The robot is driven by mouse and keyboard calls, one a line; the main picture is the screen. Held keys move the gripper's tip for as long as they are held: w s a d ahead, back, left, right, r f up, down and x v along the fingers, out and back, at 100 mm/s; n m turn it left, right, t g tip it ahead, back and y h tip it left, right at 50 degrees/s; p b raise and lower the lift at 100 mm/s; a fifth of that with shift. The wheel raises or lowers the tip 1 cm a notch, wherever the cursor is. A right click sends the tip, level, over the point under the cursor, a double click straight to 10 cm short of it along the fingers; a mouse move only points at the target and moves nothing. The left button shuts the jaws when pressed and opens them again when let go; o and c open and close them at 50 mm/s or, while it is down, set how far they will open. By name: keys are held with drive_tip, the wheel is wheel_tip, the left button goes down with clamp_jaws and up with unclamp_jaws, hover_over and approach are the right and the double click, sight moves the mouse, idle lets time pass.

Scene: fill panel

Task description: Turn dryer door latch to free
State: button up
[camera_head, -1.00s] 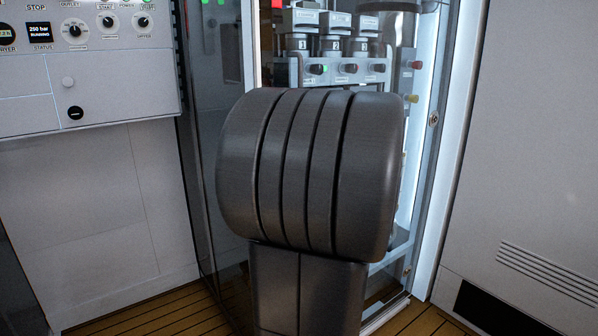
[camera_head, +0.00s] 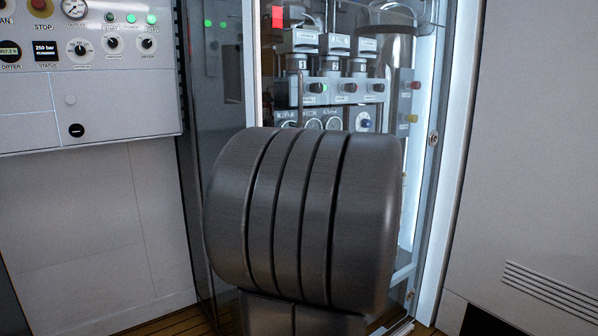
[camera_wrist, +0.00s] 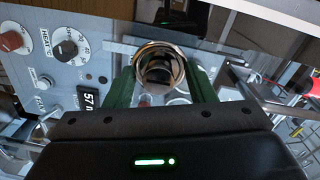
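A small round black latch (camera_head: 77,130) with a white horizontal mark sits low on the white control panel (camera_head: 130,105) at the left of the head view. My gripper (camera_wrist: 162,80) shows only in the wrist view. Its two green fingers are apart, with a round metal-rimmed thing (camera_wrist: 160,68) between them. I cannot tell whether they touch it or it lies behind them. The black latch cannot be made out in the wrist view.
My own dark grey ribbed arm part fills the middle of the head view. Behind it stands a glass-fronted cabinet (camera_head: 350,60) with valves and gauges. The wrist view shows a panel with a red knob (camera_wrist: 12,41) and a black HEAT knob (camera_wrist: 66,50).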

drive_tip(key=p+v, duration=0.2)
drive_tip(key=v, duration=1.2)
drive_tip(key=shift+w+a, duration=0.1)
drive_tip(key=b+x, duration=0.2)
drive_tip(key=x, duration=1.1)
drive_tip(key=shift+w+a, duration=0.2)
drive_tip(key=shift+w, duration=0.15)
